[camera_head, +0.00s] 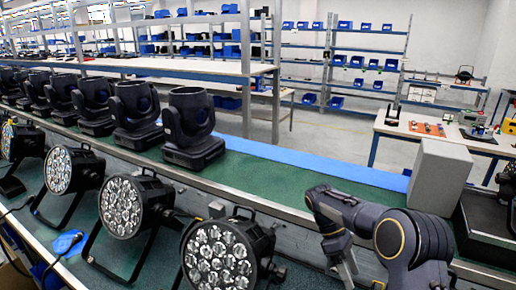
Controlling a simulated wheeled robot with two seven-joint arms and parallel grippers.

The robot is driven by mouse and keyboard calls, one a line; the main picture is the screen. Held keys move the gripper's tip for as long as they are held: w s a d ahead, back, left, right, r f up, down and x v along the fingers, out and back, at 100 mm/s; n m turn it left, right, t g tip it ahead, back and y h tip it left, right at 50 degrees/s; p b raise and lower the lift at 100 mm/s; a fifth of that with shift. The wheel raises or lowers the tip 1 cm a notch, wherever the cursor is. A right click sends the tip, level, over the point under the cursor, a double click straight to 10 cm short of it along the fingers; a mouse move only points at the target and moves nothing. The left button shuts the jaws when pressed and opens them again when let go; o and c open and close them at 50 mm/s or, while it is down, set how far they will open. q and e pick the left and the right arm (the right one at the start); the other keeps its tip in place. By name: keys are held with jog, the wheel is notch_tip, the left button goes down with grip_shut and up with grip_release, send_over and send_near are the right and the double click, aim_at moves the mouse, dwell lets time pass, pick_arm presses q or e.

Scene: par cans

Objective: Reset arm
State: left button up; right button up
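My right arm comes in from the lower right, bent. Its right gripper (346,268) hangs low near the bottom edge, over the near side of the line; its fingertips are too small and cut off to tell whether they are open. No object shows in it. My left arm and gripper are out of view. Several black par cans with round LED faces stand in a row on the near side; the closest par can (222,258) is left of my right gripper and apart from it.
Black moving-head lights, the closest one (192,130), stand on the green conveyor (285,182). A grey box (439,177) stands right, behind my arm. A blue cloth or glove (66,242) lies among the par cans. Shelves with blue bins (345,25) stand behind.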

jog(key=s+a+r+m+t+y, duration=0.1)
jog(key=s+r+m+t+y, duration=0.3)
jog(key=s, duration=0.5)
jog(key=s+r+m+t+y, duration=0.35)
jog(key=s+r+m, duration=0.2)
jog(key=s, duration=0.45)
jog(key=s+a+f+m+t, duration=0.1)
jog(key=s+a+m+t, duration=0.3)
jog(key=s+t, duration=0.1)
jog(key=shift+s+a+f, duration=0.2)
jog(key=shift+s+a, duration=0.15)
jog(key=shift+s, duration=0.5)
jog(key=shift+m+y, duration=0.25)
jog(key=shift+c, duration=0.4)
